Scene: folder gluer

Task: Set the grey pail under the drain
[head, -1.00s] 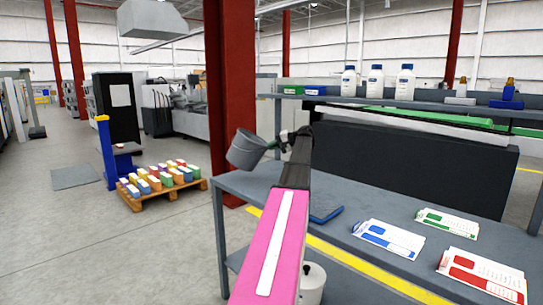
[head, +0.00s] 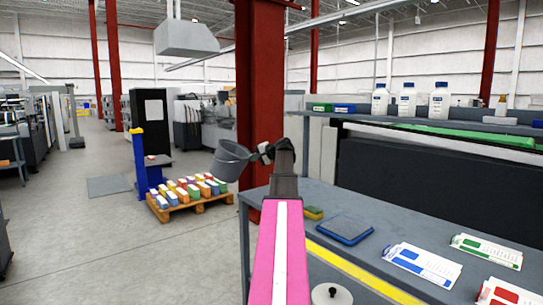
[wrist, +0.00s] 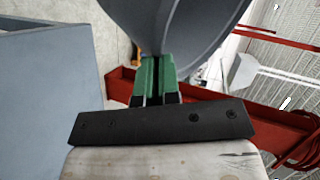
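The grey pail (head: 231,160) hangs in the air to the left of my gripper (head: 263,153), tilted, in front of the red column. In the wrist view the grey pail (wrist: 185,22) fills the top middle, and my gripper's green fingers (wrist: 157,78) are close together at its wall. My gripper is shut on the pail. The inside of the pail shows only in part. I cannot make out a drain in these views.
A grey workbench (head: 300,200) with coloured card stacks (head: 422,263) and a blue tray (head: 344,229) lies at the right. A red column (head: 260,95) stands behind the pail. A pallet of coloured boxes (head: 190,200) is at left. Floor (head: 110,245) is open left.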

